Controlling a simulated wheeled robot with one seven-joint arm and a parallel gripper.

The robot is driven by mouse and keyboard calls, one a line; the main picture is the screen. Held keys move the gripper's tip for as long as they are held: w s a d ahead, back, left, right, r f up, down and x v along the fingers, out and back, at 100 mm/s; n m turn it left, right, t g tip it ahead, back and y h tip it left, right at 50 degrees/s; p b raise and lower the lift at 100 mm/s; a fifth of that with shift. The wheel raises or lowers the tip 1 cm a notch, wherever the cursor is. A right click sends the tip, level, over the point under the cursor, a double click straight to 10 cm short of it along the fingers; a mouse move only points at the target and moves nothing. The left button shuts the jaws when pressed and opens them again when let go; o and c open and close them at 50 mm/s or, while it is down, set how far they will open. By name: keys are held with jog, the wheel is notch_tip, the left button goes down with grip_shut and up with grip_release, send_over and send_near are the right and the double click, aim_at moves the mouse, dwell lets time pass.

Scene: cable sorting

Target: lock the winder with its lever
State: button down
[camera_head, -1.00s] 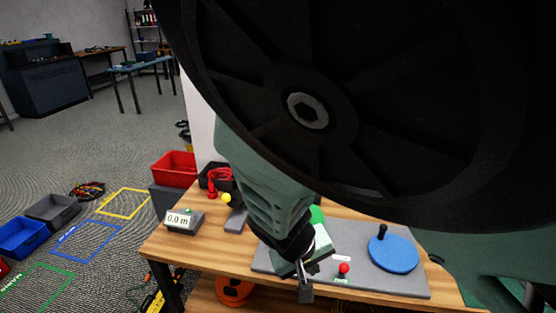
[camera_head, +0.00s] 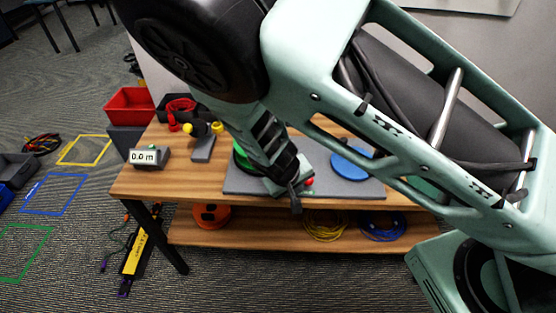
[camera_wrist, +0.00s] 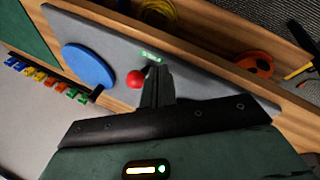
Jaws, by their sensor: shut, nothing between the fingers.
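The winder stands on a grey base plate (camera_head: 245,184) on the wooden bench. Its blue disc (camera_head: 350,163) is partly behind my arm; it also shows in the wrist view (camera_wrist: 88,65), with a dark handle at its edge. A green part (camera_head: 240,157) sits at the plate's left, mostly hidden by my arm. The lever's red knob (camera_head: 308,181) is just right of my gripper (camera_head: 296,205). In the wrist view the red knob (camera_wrist: 135,78) is close to the left of my shut, empty fingers (camera_wrist: 157,85); whether they touch is unclear. A small green label (camera_wrist: 150,57) lies beyond it.
A display reading 0.0 m (camera_head: 146,157) stands at the bench's left. Red (camera_head: 130,104) and black bins stand behind it. The lower shelf holds an orange reel (camera_head: 211,216), yellow cable (camera_head: 325,226) and blue cable (camera_head: 383,227). The plate's front edge is near my gripper.

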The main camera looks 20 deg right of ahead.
jog(key=shift+w+d+r, duration=0.1)
jog(key=shift+w+d, duration=0.2)
jog(key=shift+d, duration=0.3)
jog(key=shift+w+r+g, duration=0.2)
jog(key=shift+w+g, duration=0.05)
jog(key=shift+g, duration=0.05)
